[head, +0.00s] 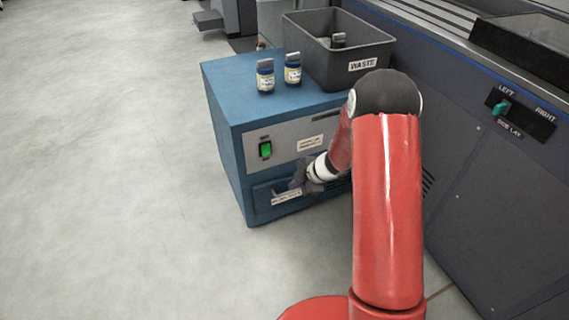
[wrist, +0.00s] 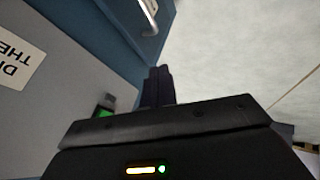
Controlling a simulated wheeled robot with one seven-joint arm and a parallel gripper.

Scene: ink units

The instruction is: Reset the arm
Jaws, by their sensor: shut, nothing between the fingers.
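My red arm stands in the front right of the head view and reaches left to the blue cabinet (head: 228,135). My gripper (head: 296,184) is in front of the cabinet's lower drawer (head: 262,203), close to its handle. I cannot tell whether it touches the drawer. In the wrist view the gripper's dark fingers (wrist: 158,85) are together and hold nothing. A lit green switch (head: 265,149) sits on the cabinet's upper panel, and part of it shows in the wrist view (wrist: 105,106).
A large grey machine (head: 488,150) with a side-lay switch (head: 503,108) borders the right. The floor at left is clear.

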